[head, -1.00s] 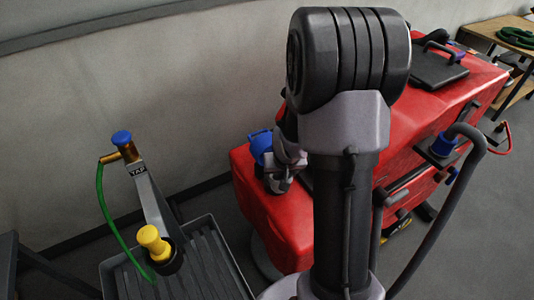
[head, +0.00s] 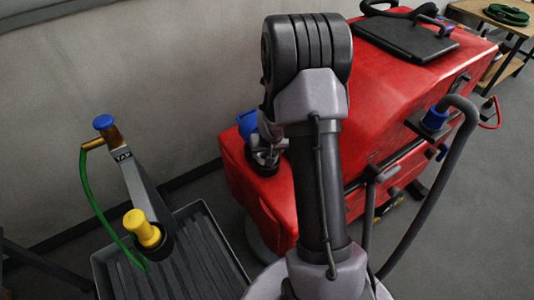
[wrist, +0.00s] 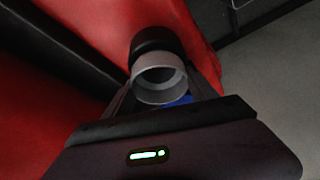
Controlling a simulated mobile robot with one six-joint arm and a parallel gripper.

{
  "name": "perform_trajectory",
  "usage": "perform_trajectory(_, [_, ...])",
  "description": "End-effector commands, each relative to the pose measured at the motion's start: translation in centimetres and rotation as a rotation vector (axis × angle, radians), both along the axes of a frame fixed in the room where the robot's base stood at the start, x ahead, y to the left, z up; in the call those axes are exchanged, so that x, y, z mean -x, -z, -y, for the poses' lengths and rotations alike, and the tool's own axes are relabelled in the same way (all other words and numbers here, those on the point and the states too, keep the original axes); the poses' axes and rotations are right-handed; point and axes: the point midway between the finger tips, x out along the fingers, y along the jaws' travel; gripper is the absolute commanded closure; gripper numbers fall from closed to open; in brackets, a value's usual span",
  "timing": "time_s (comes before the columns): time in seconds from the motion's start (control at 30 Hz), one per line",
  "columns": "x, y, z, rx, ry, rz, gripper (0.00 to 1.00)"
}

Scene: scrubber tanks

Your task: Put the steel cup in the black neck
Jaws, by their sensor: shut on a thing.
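The steel cup (wrist: 160,78) is a short grey metal cylinder, its open round end facing the camera in the wrist view. My gripper (wrist: 163,88) is shut on it, one finger on each side. The black neck (wrist: 152,42) is a dark ring on the red tank, directly behind the cup in line with it. The cup's far end overlaps the neck in this view; I cannot tell how deep it sits or whether it touches. In the head view my gripper (head: 266,150) is at the left end of the red machine, just above the dark neck.
A blue part (head: 247,122) stands beside my gripper on the red machine (head: 390,95). A grey tray (head: 205,245), a tap (head: 104,123) with a green hose and a yellow knob (head: 143,228) are at left. A grey hose (head: 440,180) loops at right.

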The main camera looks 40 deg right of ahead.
Motion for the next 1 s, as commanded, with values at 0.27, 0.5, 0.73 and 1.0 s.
perform_trajectory(0.27, [0.0,0.4,0.0,0.0,0.0,0.0,0.14])
perform_trajectory(0.5, [0.0,0.4,0.0,0.0,0.0,0.0,0.12])
perform_trajectory(0.73, [0.7,-2.5,-0.3,0.001,0.0,0.002,0.12])
perform_trajectory(1.0, [3.3,-9.4,-1.6,0.0,0.0,0.001,0.12])
